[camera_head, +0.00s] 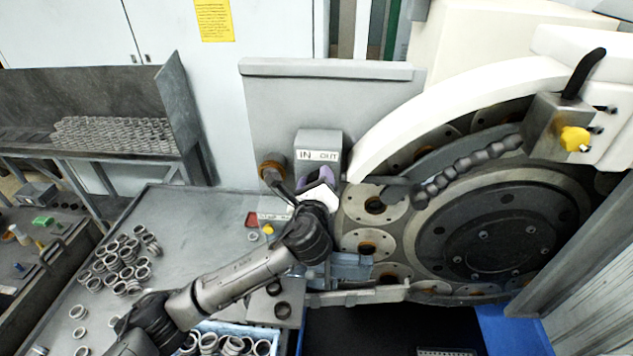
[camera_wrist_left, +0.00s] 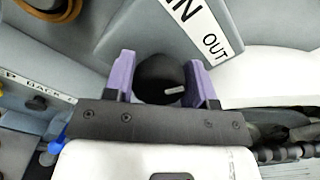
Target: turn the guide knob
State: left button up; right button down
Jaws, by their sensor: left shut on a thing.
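The guide knob (camera_wrist_left: 160,78) is a round black knob with a short pale mark on its face, seen in the left wrist view below the "IN OUT" label (camera_wrist_left: 204,30). My left gripper (camera_wrist_left: 162,66) has its two purple fingers on either side of the knob and is shut on it. In the head view my left gripper (camera_head: 317,178) is at the front of the grey box labelled IN and OUT (camera_head: 318,140). There the gripper hides most of the knob. My right gripper is in neither view.
The large round grinder wheel (camera_head: 500,235) with its ring of discs is to the right. A segmented black hose (camera_head: 465,168) reaches toward the box. Loose metal rings (camera_head: 120,262) lie on the grey table at left. A blue bin of rings (camera_head: 235,330) stands in front.

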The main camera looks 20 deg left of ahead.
pick_arm(q)
jog(key=n+b, duration=0.1)
jog(key=n, duration=0.4)
jog(key=shift+f+n, duration=0.1)
jog(key=shift+n, duration=0.2)
jog(key=n+b, duration=0.1)
jog(key=n, duration=0.3)
jog(key=shift+n, duration=0.4)
jog(key=o, duration=0.6)
jog(key=b+v, duration=0.3)
jog(key=v, duration=1)
jog(key=shift+s, duration=0.4)
jog(key=shift+d+n, duration=0.1)
jog(key=shift+n, duration=0.3)
